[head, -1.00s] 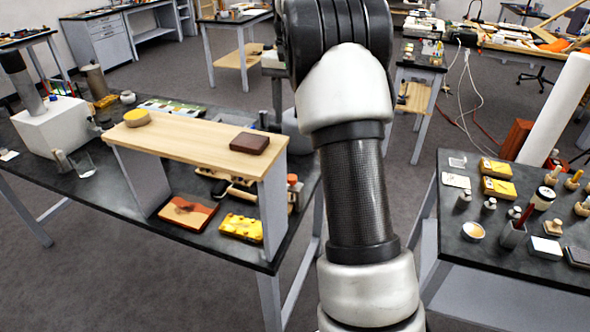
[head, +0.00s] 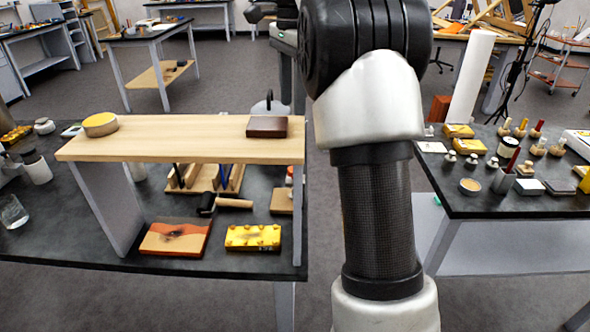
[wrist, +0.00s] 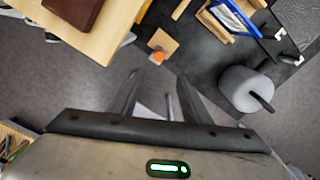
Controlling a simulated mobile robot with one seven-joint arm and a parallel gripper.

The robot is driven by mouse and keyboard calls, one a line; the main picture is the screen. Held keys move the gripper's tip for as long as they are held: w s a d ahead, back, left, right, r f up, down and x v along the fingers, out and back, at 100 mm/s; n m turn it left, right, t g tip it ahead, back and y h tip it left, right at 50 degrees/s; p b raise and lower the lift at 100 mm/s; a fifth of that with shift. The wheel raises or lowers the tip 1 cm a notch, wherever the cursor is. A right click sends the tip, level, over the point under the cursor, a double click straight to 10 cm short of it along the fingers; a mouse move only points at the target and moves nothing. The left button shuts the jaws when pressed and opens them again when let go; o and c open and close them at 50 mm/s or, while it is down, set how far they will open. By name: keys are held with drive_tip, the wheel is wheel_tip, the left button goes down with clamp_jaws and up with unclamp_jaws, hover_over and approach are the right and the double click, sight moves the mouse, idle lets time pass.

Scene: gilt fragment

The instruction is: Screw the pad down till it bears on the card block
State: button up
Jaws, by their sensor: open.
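My gripper (wrist: 160,84) shows in the wrist view with its two dark fingers apart and nothing between them. It is hidden in the head view, where only my arm shows. I cannot pick out a screw pad or a card block for certain. A brown block (head: 267,126) lies on the right end of a wooden shelf top (head: 180,140); it also shows at the wrist view's top left (wrist: 75,10). A grey round body with a dark handle (wrist: 245,89) stands at the right in the wrist view, apart from the fingers.
A round yellow-topped tin (head: 100,124) sits on the shelf's left end. Under the shelf lie a red-brown fragment (head: 175,239), a yellow block (head: 252,238) and a black roller (head: 208,203). A crowded dark bench (head: 470,205) stands right. Floor is open between the benches.

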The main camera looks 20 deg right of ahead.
wheel_tip(320, 180, down, 17)
drive_tip(key=b, duration=0.6)
drive_tip(key=shift+s+f, duration=0.15)
drive_tip(key=shift+f, duration=0.05)
drive_tip(key=shift+m, duration=0.3)
drive_tip(key=c, duration=1)
